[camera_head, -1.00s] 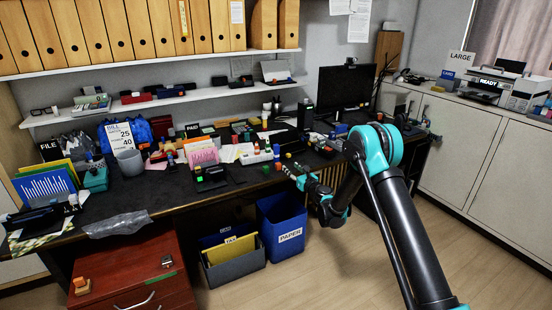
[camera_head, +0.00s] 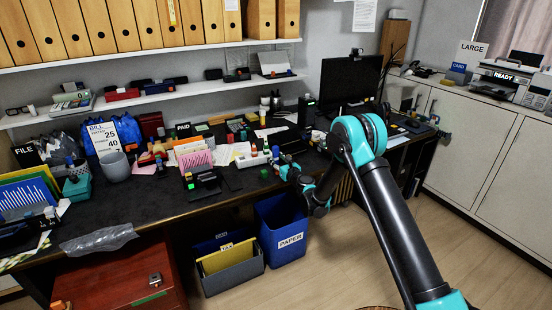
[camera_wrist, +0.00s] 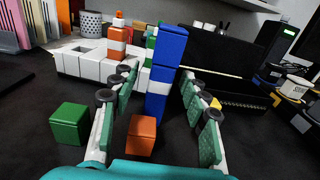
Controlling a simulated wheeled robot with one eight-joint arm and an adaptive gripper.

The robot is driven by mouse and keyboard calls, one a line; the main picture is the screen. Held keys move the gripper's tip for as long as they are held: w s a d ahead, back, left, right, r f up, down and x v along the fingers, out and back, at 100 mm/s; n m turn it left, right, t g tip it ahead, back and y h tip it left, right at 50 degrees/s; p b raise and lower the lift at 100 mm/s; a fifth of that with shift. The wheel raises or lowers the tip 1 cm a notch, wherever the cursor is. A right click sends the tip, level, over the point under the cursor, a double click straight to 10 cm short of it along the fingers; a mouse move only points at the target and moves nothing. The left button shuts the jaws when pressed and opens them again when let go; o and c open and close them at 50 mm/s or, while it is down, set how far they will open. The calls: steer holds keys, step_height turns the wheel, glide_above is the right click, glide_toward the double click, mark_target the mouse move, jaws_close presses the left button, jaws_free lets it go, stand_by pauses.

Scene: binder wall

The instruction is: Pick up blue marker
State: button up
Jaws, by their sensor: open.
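The blue marker (camera_wrist: 166,50) stands upright in the wrist view, a tall blue block shape with a white band. It rises between the two green-padded fingers of my gripper (camera_wrist: 157,84), which are open with a visible gap on each side of it. In the head view a small blue upright piece, likely the same marker (camera_head: 276,151), shows just beyond my gripper (camera_head: 284,170) at the desk's front edge. Whether any finger touches it cannot be told.
A green block (camera_wrist: 70,126) and an orange block (camera_wrist: 141,137) lie close to my fingers. A white holder (camera_wrist: 80,60) with an orange-and-white marker (camera_wrist: 117,40) stands behind left. A black tray (camera_wrist: 225,65) is behind right. A blue paper bin (camera_head: 283,230) stands below the desk.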

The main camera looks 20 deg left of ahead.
steer(key=shift+w+a, duration=0.3)
steer(key=shift+a, duration=0.05)
steer(key=shift+c, duration=0.5)
jaws_close()
steer(key=shift+r, duration=0.1)
